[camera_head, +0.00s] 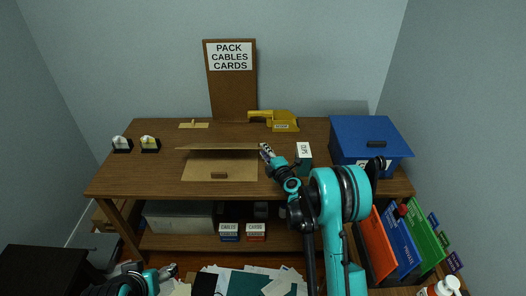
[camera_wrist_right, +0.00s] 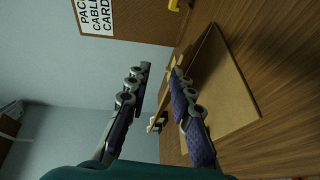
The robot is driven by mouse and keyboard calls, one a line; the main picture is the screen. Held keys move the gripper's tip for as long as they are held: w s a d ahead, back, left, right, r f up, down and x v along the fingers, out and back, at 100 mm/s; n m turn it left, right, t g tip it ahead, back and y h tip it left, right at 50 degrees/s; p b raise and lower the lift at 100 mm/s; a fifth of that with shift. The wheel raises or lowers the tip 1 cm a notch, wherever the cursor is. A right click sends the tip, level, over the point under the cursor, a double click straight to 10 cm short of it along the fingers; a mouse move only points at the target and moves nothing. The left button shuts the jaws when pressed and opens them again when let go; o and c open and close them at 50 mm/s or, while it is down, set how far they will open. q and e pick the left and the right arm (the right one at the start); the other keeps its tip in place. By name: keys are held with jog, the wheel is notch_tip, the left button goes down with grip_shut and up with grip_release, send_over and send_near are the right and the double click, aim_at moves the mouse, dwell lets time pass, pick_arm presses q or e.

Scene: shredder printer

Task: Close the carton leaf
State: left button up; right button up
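The carton (camera_head: 205,172) is a flat tan box on the wooden table, with a small brown block on its front part. Its leaf (camera_head: 217,147) stands tilted up along the back, not lying flat. In the right wrist view the carton (camera_wrist_right: 232,85) is at the right, with a thin raised edge beside the fingers. My right gripper (camera_head: 266,152) is at the leaf's right end. Its fingers (camera_wrist_right: 160,70) are apart, with one close to the leaf's edge; contact is unclear. My left gripper (camera_head: 168,271) is low at the left, away from the carton; its fingers are too small to read.
A green box (camera_head: 304,153) stands just right of my right gripper, and a blue bin (camera_head: 365,134) is farther right. A yellow tool (camera_head: 281,120) lies behind. A sign board (camera_head: 229,85) leans on the wall. Two small dispensers (camera_head: 122,144) sit at the left.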

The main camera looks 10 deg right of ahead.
jog(key=shift+s+d+r+p, duration=0.15)
jog(key=shift+s+r, duration=0.2)
jog(key=shift+s, duration=0.3)
jog(key=shift+s+d+r+p, duration=0.15)
jog(key=shift+s+r, duration=0.25)
jog(key=shift+s, duration=0.2)
jog(key=shift+s+d+r+p, duration=0.15)
jog(key=shift+s+r, duration=0.2)
jog(key=shift+s, duration=0.3)
jog(key=shift+b, duration=0.3)
